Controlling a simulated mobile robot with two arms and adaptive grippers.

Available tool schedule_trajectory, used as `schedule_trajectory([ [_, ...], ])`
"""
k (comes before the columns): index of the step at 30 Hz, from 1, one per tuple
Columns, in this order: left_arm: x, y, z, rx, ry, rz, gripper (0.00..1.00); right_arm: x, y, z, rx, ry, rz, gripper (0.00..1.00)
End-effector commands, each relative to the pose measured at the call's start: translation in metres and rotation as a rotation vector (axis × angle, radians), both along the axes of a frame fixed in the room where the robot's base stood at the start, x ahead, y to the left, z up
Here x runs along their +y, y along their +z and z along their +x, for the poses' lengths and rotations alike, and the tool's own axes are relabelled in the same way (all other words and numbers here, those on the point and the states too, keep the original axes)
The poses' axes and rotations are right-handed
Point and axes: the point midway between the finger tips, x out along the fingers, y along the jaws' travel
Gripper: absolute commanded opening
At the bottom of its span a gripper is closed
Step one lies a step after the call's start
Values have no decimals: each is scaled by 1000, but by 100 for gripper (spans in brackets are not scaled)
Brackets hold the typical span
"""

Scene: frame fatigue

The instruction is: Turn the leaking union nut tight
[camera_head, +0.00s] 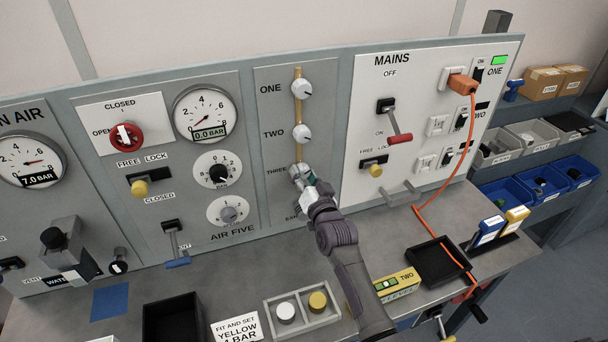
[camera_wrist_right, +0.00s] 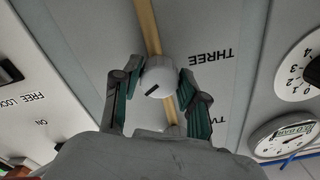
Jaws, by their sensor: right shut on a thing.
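A brass pipe (camera_head: 298,112) runs down a grey panel and carries pale round union nuts beside printed labels. Nut ONE (camera_head: 301,89) and nut TWO (camera_head: 301,134) stand clear. My right gripper (camera_head: 304,178) is at nut THREE and mostly covers it in the head view. In the right wrist view, nut THREE (camera_wrist_right: 160,78) is a white knob with a dark mark, between the green-padded fingers of my right gripper (camera_wrist_right: 157,92), which is shut on it. I see no visible leak at any nut. A lower label is partly hidden by my arm. My left gripper is not in view.
Left of the pipe are a gauge reading 0.0 BAR (camera_head: 206,114) and dials. To the right, the MAINS panel (camera_head: 420,70) has a red-handled lever (camera_head: 400,138) and an orange cable (camera_head: 440,190). Below, the bench holds a black tray (camera_head: 437,262) and a grey two-cap holder (camera_head: 301,322).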

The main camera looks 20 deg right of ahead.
Motion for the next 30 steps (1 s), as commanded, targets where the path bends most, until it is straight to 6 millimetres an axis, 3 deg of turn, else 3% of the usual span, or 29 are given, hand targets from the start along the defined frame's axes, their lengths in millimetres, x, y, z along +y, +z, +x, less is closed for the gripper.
schedule_trajectory([
  [30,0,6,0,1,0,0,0,1,1,0,32,0,905,8],
])
